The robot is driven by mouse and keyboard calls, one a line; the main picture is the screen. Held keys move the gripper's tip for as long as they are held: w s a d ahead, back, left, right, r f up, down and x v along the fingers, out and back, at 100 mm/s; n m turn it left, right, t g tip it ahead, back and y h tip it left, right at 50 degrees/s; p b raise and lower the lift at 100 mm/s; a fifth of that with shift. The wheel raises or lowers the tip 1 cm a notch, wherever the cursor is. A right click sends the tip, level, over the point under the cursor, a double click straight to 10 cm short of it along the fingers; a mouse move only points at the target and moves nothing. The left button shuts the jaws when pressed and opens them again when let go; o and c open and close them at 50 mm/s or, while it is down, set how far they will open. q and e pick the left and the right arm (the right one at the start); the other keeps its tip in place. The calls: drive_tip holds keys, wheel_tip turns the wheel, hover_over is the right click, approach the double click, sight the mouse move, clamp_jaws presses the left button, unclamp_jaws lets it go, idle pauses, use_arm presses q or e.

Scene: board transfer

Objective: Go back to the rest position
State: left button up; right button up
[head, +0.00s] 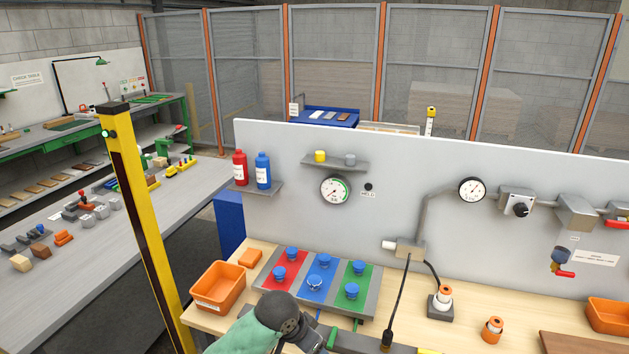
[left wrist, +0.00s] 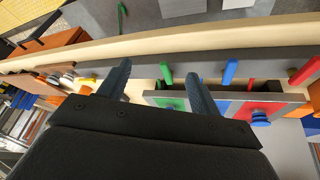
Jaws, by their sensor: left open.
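My left arm comes in at the bottom middle of the head view, in front of the workbench; its fingertips are hard to make out there. In the left wrist view my left gripper (left wrist: 160,78) is open, its two dark fingers apart with nothing held between them. The fingers are near a dark grey bar (left wrist: 140,68) with coloured pegs, among them a green peg (left wrist: 166,75) and a blue peg (left wrist: 229,72). I cannot tell whether they touch it. The right gripper is in neither view.
A panel board (head: 320,285) with red, blue and green fields and blue knobs lies on the bench. An orange bin (head: 220,288) stands left of it, a black-based plug (head: 441,302) right. A grey wall panel (head: 420,170) rises behind. A yellow post (head: 145,215) stands left.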

use_arm(q)
drive_tip(key=s+a+f+n+y, duration=0.2)
drive_tip(key=s+a+f+n, duration=0.25)
drive_tip(key=s+a, duration=0.7)
drive_tip(key=s+a+f+n+y, duration=0.25)
drive_tip(key=s+a+f, duration=0.25)
drive_tip(key=s+a, duration=0.7)
drive_tip(key=s+d+f+b, duration=0.1)
drive_tip(key=d+f+b, duration=0.1)
drive_tip(key=f, duration=1.2)
drive_tip(key=d+f+b, duration=0.2)
drive_tip(key=f, duration=1.3)
drive_tip(key=s+f+b, duration=0.2)
drive_tip(key=s+f, duration=0.2)
drive_tip(key=f, duration=1)
drive_tip(key=s+f+g+b, duration=0.1)
drive_tip(key=s+f, duration=0.3)
drive_tip(key=f, duration=0.9)
drive_tip(key=shift+s+d+f+h+b, duration=0.25)
drive_tip(key=shift+f+h+b, duration=0.15)
drive_tip(key=shift+b, duration=0.25)
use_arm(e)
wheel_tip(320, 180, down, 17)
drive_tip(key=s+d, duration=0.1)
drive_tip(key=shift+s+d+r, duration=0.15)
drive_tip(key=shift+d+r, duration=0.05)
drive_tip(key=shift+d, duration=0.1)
